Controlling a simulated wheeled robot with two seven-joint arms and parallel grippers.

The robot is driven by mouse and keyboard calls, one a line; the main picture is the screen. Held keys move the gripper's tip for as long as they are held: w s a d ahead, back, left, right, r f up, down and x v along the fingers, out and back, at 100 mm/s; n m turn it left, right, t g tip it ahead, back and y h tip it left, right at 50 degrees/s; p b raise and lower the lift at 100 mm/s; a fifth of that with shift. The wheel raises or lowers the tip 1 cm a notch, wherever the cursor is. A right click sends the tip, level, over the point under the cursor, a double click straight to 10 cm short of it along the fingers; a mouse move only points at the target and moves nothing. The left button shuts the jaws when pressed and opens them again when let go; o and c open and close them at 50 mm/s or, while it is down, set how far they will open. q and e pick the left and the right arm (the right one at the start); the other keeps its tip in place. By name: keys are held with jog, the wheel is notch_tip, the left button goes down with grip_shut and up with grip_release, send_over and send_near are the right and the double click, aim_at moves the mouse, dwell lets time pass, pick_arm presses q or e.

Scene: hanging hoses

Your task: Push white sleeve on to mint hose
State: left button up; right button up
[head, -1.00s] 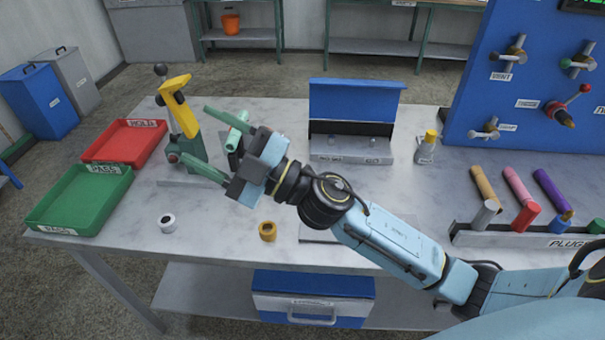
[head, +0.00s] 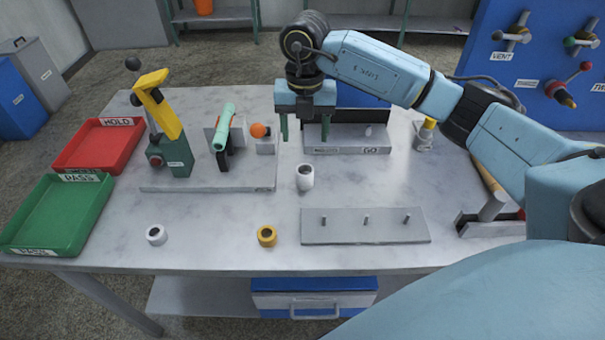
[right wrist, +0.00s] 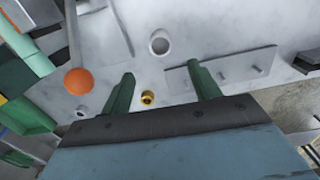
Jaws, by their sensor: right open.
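The mint hose (head: 223,128) is held at an angle in a dark holder on the grey fixture plate, left of my right gripper. It also shows at the left edge of the right wrist view (right wrist: 28,52). One white sleeve (head: 305,178) stands upright on the table, in front of and below my right gripper; the right wrist view shows its open top (right wrist: 159,42). A shorter white sleeve (head: 156,235) stands at the front left. My right gripper (head: 304,130) is open, its green fingers pointing down with nothing between them. My left gripper is not in view.
A yellow lever clamp (head: 160,105) and an orange ball (head: 259,130) stand by the hose. A yellow ring (head: 267,236) and a pegged plate (head: 365,228) lie in front. Red (head: 75,160) and green (head: 40,245) trays are left.

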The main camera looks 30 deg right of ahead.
send_over(305, 171)
jog(key=s+a, duration=0.1)
jog(key=s, duration=0.1)
notch_tip(305, 171, down, 6)
jog(key=shift+w+a+f+b, duration=0.1)
jog(key=shift+f+b, duration=0.1)
jog(key=shift+b, duration=0.1)
jog(key=shift+w+f+b, duration=0.1)
jog(key=shift+f+b, duration=0.2)
jog(key=shift+f, duration=2.85)
jog(key=c, duration=1.1)
jog(key=shift+o, duration=0.2)
jog(key=shift+r, duration=0.15)
